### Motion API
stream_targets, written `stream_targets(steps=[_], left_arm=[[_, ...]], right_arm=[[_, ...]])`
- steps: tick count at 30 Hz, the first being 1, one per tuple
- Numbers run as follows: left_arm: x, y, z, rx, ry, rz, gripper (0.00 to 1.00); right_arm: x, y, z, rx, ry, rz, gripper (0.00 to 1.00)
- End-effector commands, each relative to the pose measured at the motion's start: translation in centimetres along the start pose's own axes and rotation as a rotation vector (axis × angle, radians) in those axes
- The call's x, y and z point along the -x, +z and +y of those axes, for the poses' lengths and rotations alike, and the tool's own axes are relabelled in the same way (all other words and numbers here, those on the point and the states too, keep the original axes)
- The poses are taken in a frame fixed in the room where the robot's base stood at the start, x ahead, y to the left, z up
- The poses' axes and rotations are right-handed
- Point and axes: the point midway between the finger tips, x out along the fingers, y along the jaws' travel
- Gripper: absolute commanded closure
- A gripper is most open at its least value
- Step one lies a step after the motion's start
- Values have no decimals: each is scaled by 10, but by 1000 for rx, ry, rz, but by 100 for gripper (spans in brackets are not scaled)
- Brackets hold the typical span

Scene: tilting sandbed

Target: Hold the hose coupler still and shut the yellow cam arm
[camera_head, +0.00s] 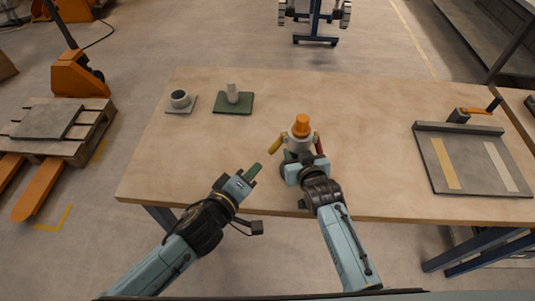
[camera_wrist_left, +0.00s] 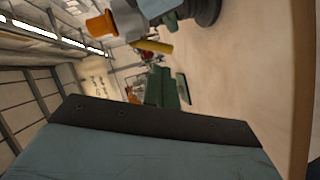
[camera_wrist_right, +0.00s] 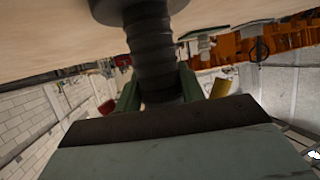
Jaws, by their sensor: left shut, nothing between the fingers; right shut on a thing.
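The hose coupler (camera_head: 298,144), pale with an orange top (camera_head: 301,125), stands upright near the table's front edge. Its yellow cam arm (camera_head: 277,144) sticks out to the left, away from the body; it also shows in the left wrist view (camera_wrist_left: 152,46). A red arm (camera_head: 318,145) lies on the right side. My right gripper (camera_head: 298,163) is shut on the coupler's dark ribbed lower part (camera_wrist_right: 152,50), which shows between its green fingers in the right wrist view. My left gripper (camera_head: 253,171) is shut and empty, left of and in front of the yellow arm, apart from it.
A grey cup on a plate (camera_head: 179,99) and a green base with a pale post (camera_head: 232,98) stand at the back left. A grey board with an orange-handled lever (camera_head: 470,160) lies at the right.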

Motion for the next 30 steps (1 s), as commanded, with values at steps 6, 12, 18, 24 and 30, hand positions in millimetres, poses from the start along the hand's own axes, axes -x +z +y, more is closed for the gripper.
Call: stream_targets(steps=[6, 12, 18, 24, 30], left_arm=[[-43, 0, 1, -4, 1, 1, 100], [-67, 0, 1, -3, 2, 0, 100], [-76, 0, 0, -2, 1, 0, 100], [-77, 0, 0, -1, 1, 0, 100], [-78, 1, 0, 7, 4, -1, 100]], right_arm=[[0, -1, 0, 0, 0, 1, 96], [0, -1, 0, 0, 0, 1, 96], [0, -1, 0, 0, 0, 1, 96], [0, -1, 0, -1, 0, 1, 96], [0, -1, 0, -1, 0, 1, 96]])
